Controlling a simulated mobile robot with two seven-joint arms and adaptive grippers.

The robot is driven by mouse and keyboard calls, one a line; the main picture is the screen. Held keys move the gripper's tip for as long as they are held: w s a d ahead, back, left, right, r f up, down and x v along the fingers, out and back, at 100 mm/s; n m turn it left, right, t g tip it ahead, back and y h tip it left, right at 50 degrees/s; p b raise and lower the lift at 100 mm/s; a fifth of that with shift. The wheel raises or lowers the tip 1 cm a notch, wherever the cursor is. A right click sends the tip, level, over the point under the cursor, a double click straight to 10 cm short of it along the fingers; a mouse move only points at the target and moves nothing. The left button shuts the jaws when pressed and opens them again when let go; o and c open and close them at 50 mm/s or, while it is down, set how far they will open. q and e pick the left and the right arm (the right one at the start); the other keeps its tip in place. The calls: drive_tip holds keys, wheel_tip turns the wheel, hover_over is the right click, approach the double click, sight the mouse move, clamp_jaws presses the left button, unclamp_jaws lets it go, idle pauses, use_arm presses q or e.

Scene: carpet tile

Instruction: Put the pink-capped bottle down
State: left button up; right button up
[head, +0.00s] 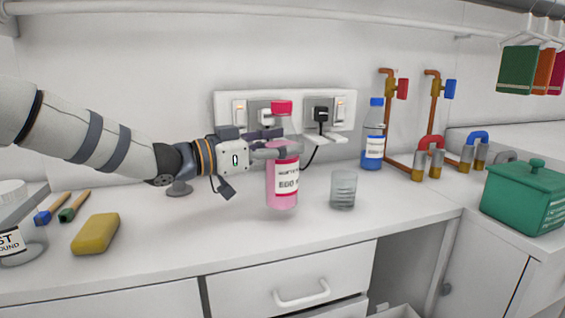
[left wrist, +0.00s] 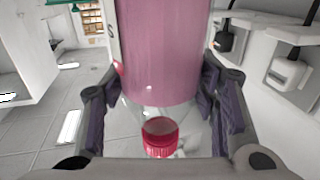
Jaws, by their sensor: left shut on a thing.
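The pink-capped bottle (head: 284,180) is clear with pink liquid and a white label, and it is upright at the middle of the white counter (head: 160,255) in the head view. My left gripper (head: 275,150) comes in from the left and is shut on the bottle's upper part, below the cap. In the left wrist view the bottle's pink body (left wrist: 165,50) and cap (left wrist: 160,137) show between the two fingers (left wrist: 165,110). The bottle's base is close to the counter top; I cannot tell whether it touches. My right gripper is not in view.
A glass (head: 343,190) stands just right of the bottle. A blue-capped bottle (head: 373,135) stands farther back right, near copper pipes (head: 388,115). A yellow sponge (head: 95,233) lies at left. A green box (head: 525,197) is at far right. Counter in front of the bottle is clear.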

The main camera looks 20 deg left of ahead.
sight(281, 159)
use_arm(q)
wheel_tip(281, 159, down, 3)
drive_tip(key=shift+f, duration=0.1)
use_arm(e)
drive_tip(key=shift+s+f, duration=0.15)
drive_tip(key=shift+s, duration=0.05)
use_arm(q)
drive_tip(key=o, duration=1.6)
drive_tip(key=shift+f, duration=0.1)
drive_tip(key=shift+o, duration=0.2)
drive_tip(key=p+v, duration=0.1)
drive_tip(key=v, duration=1.1)
drive_tip(key=shift+p, duration=0.3)
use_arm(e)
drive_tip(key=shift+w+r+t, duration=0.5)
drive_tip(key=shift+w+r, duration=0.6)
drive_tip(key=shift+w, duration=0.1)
